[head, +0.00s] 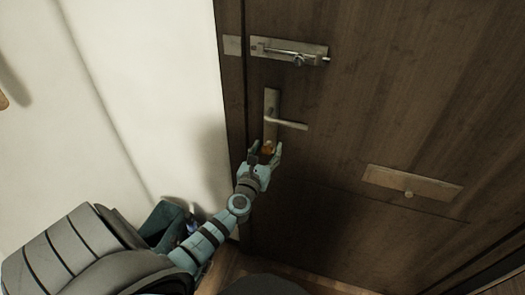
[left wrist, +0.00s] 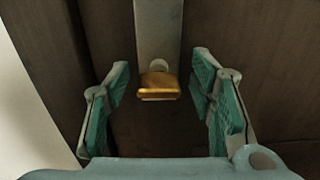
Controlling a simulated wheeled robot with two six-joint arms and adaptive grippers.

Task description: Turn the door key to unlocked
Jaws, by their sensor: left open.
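The door key (head: 267,147) is a small brass-orange piece at the lower end of the lock plate, below the lever handle (head: 291,125). In the left wrist view the key (left wrist: 158,86) sits against the pale metal plate (left wrist: 158,30), its broad head lying level. My left gripper (head: 265,152) is open at the key. In the left wrist view its two teal-padded fingers (left wrist: 161,97) stand on either side of the key, with a gap on both sides. The key's shaft is mostly hidden behind its head. My right gripper is not in view.
The dark wooden door (head: 370,110) carries a slide bolt (head: 290,50) above the handle and a plate with a knob (head: 412,186) at the right. A white wall (head: 150,70) is at the left. A dark teal bin (head: 167,222) stands near the wall behind my arm.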

